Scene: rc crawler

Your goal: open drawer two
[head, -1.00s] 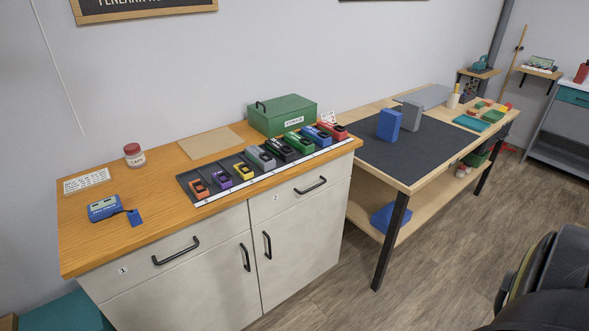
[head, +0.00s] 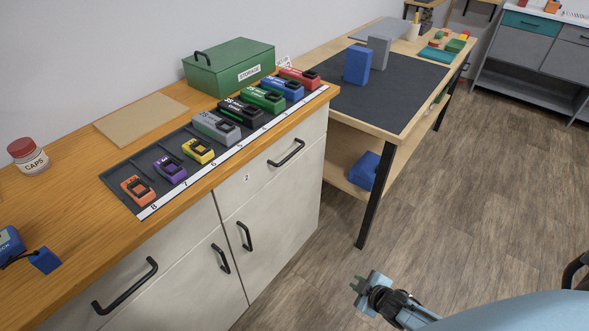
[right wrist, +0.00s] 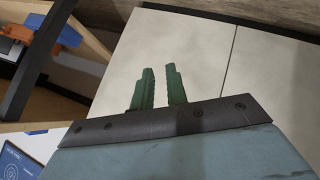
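Drawer two (head: 268,172) is the pale front with the "2" label at the upper right of the cabinet. It is shut, and its black bar handle (head: 286,153) is clear of any gripper. My right gripper (head: 356,285) is low over the floor, right of the cabinet and well apart from the handle. Its green fingers show in the right wrist view (right wrist: 159,88) with a narrow gap between them and nothing held. Pale panels with a dark seam lie beyond them there. My left gripper is not in view.
The wooden top (head: 75,235) holds a dark rack (head: 142,172) of coloured toy pieces and a green storage box (head: 229,68). Drawer one's handle (head: 125,286) is at lower left. A workbench (head: 400,135) stands right of the cabinet. Floor in front is clear.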

